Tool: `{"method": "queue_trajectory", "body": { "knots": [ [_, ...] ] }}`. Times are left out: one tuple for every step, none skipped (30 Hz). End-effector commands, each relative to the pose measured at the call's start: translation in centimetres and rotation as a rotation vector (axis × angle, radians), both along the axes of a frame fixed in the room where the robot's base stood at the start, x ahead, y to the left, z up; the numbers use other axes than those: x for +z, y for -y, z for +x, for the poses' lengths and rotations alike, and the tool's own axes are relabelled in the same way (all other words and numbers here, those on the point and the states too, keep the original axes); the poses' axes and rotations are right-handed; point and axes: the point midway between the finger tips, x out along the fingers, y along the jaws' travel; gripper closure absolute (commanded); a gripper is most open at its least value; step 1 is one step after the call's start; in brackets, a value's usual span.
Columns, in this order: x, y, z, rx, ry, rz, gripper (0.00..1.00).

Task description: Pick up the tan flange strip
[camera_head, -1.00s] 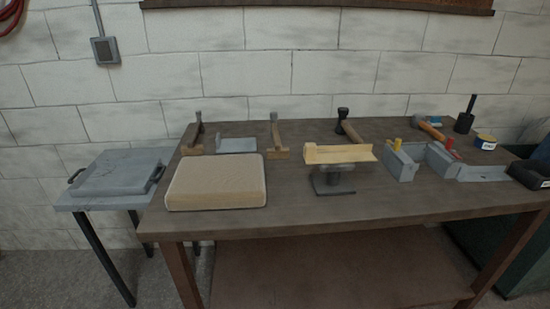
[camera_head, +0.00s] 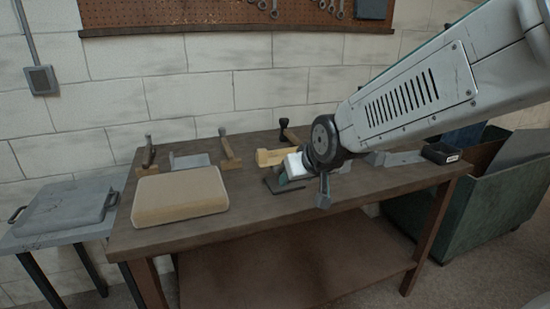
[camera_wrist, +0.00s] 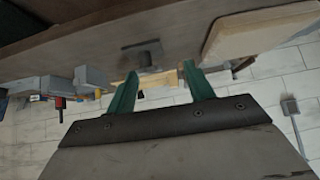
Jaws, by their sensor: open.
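The tan flange strip (camera_head: 270,157) is a light wooden strip with a raised left end, standing above a dark stand on the bench. In the head view only its left end shows; my arm hides the rest. My gripper (camera_head: 284,174) is in front of it and close by. In the wrist view the strip (camera_wrist: 156,79) shows between and beyond the two green fingers of my gripper (camera_wrist: 161,72). The fingers are apart with nothing held. Whether they touch the strip cannot be told.
A thick tan slab (camera_head: 180,194) lies left on the bench (camera_head: 240,225). Grey clamp blocks (camera_wrist: 90,80) and a red-handled part (camera_wrist: 60,103) are beside the strip. A side table (camera_head: 60,215) stands left, a green bin (camera_head: 440,225) right.

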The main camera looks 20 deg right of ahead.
Motion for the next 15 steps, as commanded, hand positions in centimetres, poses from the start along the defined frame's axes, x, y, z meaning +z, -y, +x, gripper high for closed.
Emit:
{"method": "queue_trajectory", "body": {
  "knots": [
    [-0.9,-0.2,2.8,0.0,0.067,0.001,0.47],
    [-1.1,-0.3,4.5,-0.002,0.12,0.001,0.47],
    [-1.4,-0.6,6.6,-0.001,0.19,0.003,0.47],
    [-1.7,-0.7,8.1,0.0,0.242,0.006,0.47],
    [-1.9,-0.9,9.4,-0.001,0.295,0.007,0.47],
    [-2.2,-1.0,11.1,-0.002,0.364,0.006,0.47],
    [-2.5,-1.1,12.2,-0.004,0.413,0.006,0.47],
    [-2.7,-1.2,13.2,-0.007,0.461,0.005,0.47],
    [-3.0,-1.3,14.3,-0.009,0.523,0.005,0.47],
    [-3.2,-1.4,15.0,-0.01,0.565,0.003,0.47],
    [-3.4,-1.4,15.6,-0.012,0.604,0.003,0.47],
    [-3.6,-1.5,16.3,-0.014,0.652,0.001,0.47],
    [-3.7,-1.6,16.7,-0.015,0.685,0.0,0.47],
    [-3.9,-1.6,17.0,-0.016,0.714,-0.001,0.47],
    [-4.0,-1.7,17.3,-0.018,0.748,-0.003,0.47]
  ]
}}
